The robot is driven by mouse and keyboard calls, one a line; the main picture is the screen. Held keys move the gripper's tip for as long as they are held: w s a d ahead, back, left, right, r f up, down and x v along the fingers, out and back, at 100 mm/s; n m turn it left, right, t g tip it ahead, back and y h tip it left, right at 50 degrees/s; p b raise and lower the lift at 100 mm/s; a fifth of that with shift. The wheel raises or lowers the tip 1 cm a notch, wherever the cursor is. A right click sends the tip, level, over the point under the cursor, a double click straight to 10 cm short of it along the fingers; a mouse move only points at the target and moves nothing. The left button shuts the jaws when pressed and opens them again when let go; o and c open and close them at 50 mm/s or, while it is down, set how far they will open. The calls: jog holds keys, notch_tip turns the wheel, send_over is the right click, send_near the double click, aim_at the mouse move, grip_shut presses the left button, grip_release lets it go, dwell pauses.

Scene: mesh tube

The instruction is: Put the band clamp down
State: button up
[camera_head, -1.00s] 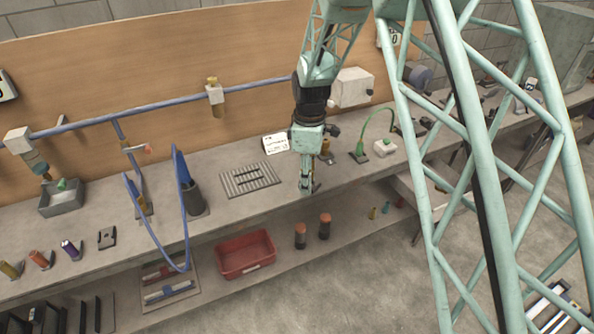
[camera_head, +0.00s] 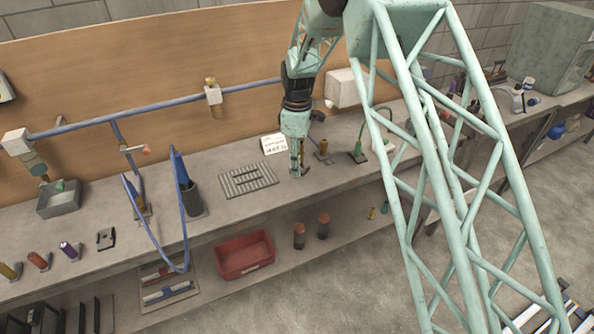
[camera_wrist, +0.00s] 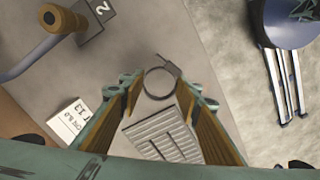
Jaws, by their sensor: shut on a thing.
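The band clamp (camera_wrist: 147,83) is a thin dark ring with a small screw housing, seen in the wrist view between my fingertips. My gripper (camera_wrist: 160,88) is shut on it, with the fingers apart by about the ring's width. In the head view my gripper (camera_head: 297,172) points down over the grey bench (camera_head: 335,180), right of a slatted grey plate (camera_head: 232,182). The plate also shows in the wrist view (camera_wrist: 165,132). The clamp is too small to make out clearly in the head view, and I cannot tell whether it touches the bench.
A white label card (camera_head: 274,143) stands behind my gripper. A short brown post (camera_head: 323,147) and a green curved hose fitting (camera_head: 357,152) stand to its right. A red bin (camera_head: 245,256) sits on the lower shelf. Bare bench lies around the plate.

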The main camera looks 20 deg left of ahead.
jog(key=shift+w, duration=0.1)
jog(key=shift+w+a, duration=0.15)
jog(key=shift+f, duration=1.75)
jog(key=shift+f, duration=0.2)
jog(key=o, duration=0.8)
jog(key=shift+r, duration=0.15)
notch_tip(320, 180, up, 12)
jog(key=shift+r, duration=0.1)
